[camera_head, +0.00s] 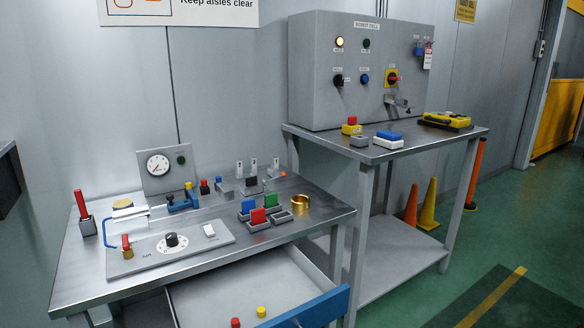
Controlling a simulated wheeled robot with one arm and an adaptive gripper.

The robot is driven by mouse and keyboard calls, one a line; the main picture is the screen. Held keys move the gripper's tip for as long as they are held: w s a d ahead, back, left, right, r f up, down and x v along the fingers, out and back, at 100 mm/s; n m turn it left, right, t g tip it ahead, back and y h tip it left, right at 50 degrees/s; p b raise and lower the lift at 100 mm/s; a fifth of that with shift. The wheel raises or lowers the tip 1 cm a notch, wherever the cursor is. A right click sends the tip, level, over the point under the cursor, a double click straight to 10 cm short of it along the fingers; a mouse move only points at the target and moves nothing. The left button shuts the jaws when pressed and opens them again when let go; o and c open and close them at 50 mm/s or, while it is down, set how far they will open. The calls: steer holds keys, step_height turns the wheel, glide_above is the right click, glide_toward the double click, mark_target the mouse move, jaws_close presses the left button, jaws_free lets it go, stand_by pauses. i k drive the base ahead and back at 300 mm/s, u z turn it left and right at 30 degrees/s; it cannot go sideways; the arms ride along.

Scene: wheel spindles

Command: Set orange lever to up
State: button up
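No lever in view is clearly orange, and I cannot tell which one the task means. A red lever (81,205) stands nearly upright in a dark and grey base at the left back of the workbench. A small red-orange handle (126,241) on a brass-coloured base sits upright at the left end of the grey control panel (190,250). A small orange-tipped part (284,173) shows at the bench's back right, too small to make out. My gripper is not in view.
The workbench (320,219) also bears a gauge (159,166), coloured blocks in trays and a brass ring (299,204). Its drawer (316,304) is open in front. A second table (440,146) with a control cabinet (330,60) stands at the right.

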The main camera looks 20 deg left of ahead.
mark_target(283, 174)
steer(key=u, duration=0.3)
steer(key=i, duration=0.7)
steer(key=u, duration=0.6)
